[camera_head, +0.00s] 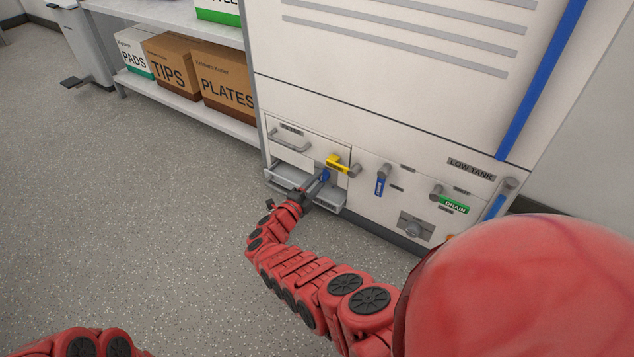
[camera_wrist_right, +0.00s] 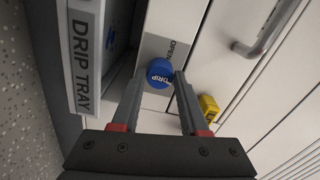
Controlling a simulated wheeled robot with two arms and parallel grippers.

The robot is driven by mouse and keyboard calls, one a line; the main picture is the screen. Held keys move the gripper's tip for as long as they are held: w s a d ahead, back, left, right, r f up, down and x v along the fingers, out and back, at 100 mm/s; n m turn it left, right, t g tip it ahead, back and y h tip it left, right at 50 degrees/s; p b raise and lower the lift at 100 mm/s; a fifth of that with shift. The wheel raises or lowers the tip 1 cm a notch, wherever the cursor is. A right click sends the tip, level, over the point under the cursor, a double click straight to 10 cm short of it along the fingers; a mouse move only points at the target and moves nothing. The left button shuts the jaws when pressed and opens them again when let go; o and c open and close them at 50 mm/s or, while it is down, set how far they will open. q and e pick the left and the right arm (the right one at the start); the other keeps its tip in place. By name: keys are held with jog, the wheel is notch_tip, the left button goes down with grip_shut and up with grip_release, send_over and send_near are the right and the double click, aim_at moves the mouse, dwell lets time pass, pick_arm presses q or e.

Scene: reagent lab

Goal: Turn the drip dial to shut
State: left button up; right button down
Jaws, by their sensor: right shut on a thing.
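The drip dial (camera_wrist_right: 159,72) is a round blue knob marked DRIP on the cabinet's pale front. An OPEN label (camera_wrist_right: 178,48) sits beside it in the right wrist view. My right gripper (camera_wrist_right: 160,80) is shut on the dial, with one finger at each side of it. In the head view the blue dial (camera_head: 326,175) shows small at the tip of my right gripper (camera_head: 320,182), partly covered by the fingers. I cannot see a shut mark. My left gripper is out of view; only red parts of my arm show at the lower left.
A yellow lever (camera_head: 338,163) sits just above the dial. The drip tray (camera_wrist_right: 88,55) is close beside my fingers. A shelf with boxes (camera_head: 228,83) stands left; the floor is clear.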

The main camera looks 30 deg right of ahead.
jog(key=shift+c, duration=2.1)
grip_release()
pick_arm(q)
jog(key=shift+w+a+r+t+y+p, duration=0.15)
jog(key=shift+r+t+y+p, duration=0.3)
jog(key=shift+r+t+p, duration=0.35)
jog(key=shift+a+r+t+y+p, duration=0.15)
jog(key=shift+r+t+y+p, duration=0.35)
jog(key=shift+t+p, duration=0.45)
pick_arm(e)
jog(key=v, duration=1.7)
jog(key=shift+a, duration=0.25)
